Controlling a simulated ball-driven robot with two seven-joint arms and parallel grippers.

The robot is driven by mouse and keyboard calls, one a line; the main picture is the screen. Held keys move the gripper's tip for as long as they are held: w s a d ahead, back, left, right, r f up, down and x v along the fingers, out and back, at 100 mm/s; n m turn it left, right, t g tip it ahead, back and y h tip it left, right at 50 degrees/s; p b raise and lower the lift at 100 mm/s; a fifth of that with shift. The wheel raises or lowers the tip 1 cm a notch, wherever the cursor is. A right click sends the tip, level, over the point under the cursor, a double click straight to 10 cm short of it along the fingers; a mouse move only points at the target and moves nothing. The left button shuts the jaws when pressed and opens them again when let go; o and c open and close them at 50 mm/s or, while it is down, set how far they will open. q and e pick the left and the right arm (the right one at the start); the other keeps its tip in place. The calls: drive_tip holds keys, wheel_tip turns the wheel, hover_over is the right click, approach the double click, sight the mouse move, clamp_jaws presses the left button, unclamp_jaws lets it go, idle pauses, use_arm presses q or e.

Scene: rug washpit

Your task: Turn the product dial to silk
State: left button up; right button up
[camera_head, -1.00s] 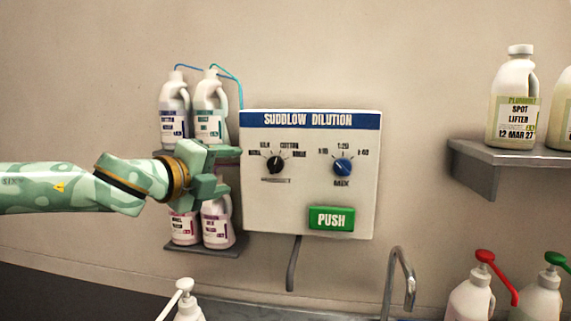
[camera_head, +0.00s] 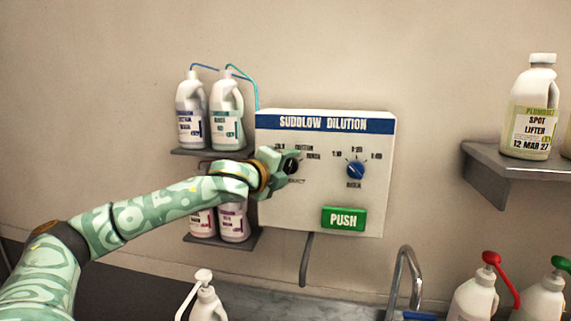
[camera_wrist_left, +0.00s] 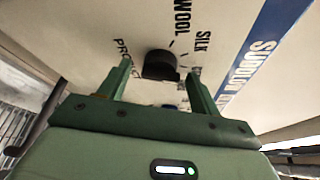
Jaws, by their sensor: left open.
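The black product dial (camera_head: 291,166) is on the left of the white Suddlow Dilution panel (camera_head: 300,211). My left gripper (camera_head: 283,161) is at the panel and partly covers the dial's labels. In the left wrist view, the open fingers of my left gripper (camera_wrist_left: 158,68) stand on either side of the product dial (camera_wrist_left: 160,63), with a gap on each side. The words WOOL and SILK show beside the dial there. I cannot tell which word its pointer faces. My right gripper is not in view.
A blue mix dial (camera_head: 355,170) and a green PUSH button (camera_head: 343,218) are on the panel's right. Bottles (camera_head: 226,115) stand on racks left of it. A shelf (camera_head: 500,174) juts out at right. A metal tap (camera_head: 403,275) and pump bottles (camera_head: 473,300) are below.

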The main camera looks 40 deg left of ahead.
use_arm(q)
drive_tip(key=shift+c, duration=0.3)
drive_tip(key=c, duration=0.9)
drive_tip(key=shift+f+n+t+b, duration=0.2)
drive_tip(key=shift+n+t+b, duration=0.1)
drive_tip(key=shift+n+b, duration=0.45)
drive_tip(key=n+t+b, duration=0.1)
drive_tip(key=n+b, duration=0.1)
drive_tip(key=b, duration=0.1)
drive_tip(key=shift+f+b, duration=0.2)
drive_tip(key=shift+b, duration=0.1)
drive_tip(key=shift+r+n+t+b, duration=0.15)
drive_tip(key=shift+n+t+b, duration=0.55)
drive_tip(key=shift+n+b, duration=1.05)
